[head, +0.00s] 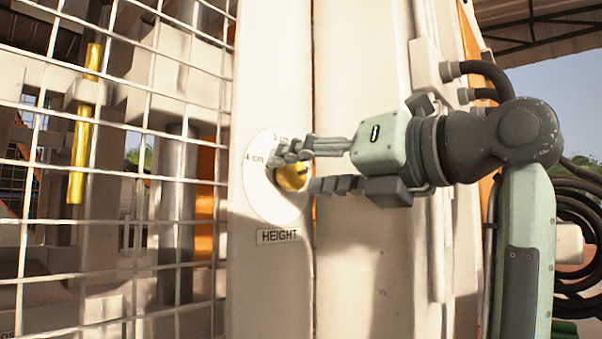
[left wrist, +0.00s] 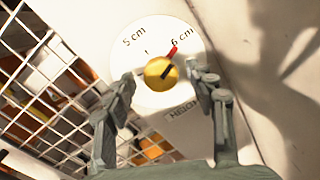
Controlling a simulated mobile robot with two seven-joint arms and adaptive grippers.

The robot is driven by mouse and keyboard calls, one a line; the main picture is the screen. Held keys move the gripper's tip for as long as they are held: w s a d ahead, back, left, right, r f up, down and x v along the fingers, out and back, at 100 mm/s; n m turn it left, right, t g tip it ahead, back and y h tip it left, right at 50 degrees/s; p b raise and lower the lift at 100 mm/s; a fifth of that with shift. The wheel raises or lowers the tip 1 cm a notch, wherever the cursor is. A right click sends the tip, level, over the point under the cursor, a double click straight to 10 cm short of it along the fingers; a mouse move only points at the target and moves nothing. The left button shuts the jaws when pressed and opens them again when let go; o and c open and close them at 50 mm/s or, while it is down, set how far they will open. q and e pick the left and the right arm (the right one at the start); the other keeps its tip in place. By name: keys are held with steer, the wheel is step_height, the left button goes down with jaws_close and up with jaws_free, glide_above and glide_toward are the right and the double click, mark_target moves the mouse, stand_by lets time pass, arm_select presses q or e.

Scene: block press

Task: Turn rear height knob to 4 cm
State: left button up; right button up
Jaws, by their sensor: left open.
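The rear height knob (head: 291,178) is a yellow round knob on a white dial plate (head: 262,206) fixed to a pale machine column, above a HEIGHT label (head: 277,236). In the head view, 4 cm is printed at the dial's left and 5 cm at its top, partly hidden. In the left wrist view the knob (left wrist: 158,76) has a red pointer (left wrist: 172,52) aimed toward 6 cm. My left gripper (head: 298,170) is open, its fingers on either side of the knob; gaps show between fingertips and knob in the wrist view (left wrist: 163,82). My right gripper is out of view.
A white wire mesh guard (head: 100,143) stands left of the column, with a yellow rod (head: 77,160) behind it. Black hoses (head: 487,78) run at the right of the machine. The column's face around the dial is clear.

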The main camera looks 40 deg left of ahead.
arm_select(q)
steer(key=shift+w+a, duration=0.1)
steer(key=shift+a, duration=0.35)
steer(key=shift+c, duration=0.6)
steer(key=c, duration=1)
